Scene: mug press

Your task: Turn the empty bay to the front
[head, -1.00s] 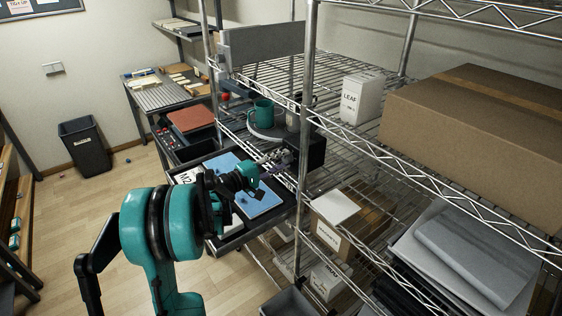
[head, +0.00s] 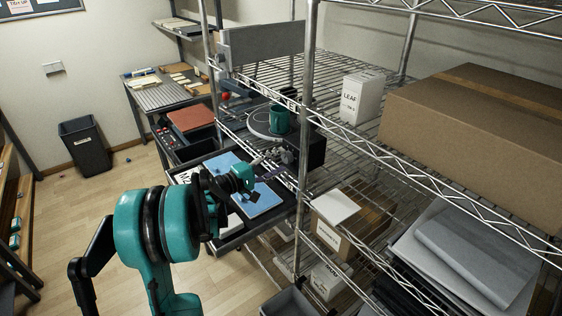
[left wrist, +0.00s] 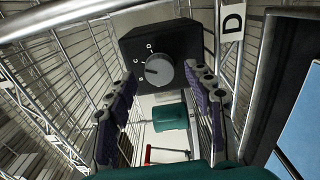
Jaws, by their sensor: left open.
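A round grey turntable (head: 258,122) sits on the wire shelf, and a teal mug (head: 279,117) stands upright on its right side. A black box (head: 313,150) is in front of it, partly behind the shelf post. In the left wrist view the black box (left wrist: 190,42) carries a round grey dial (left wrist: 160,71) with small letters around it. The dial's mark seems to point left. My left gripper (head: 284,155) is at the box's dial side. In the wrist view its open fingers (left wrist: 163,98) are on either side below the dial, apart from it. My right gripper is not in view.
A shelf post (head: 307,90) and wire shelf edges stand close to my left arm. A tray with blue sheets (head: 262,198) lies beneath the gripper. A white LEAF box (head: 361,97) and a large cardboard box (head: 480,130) occupy the shelf at right.

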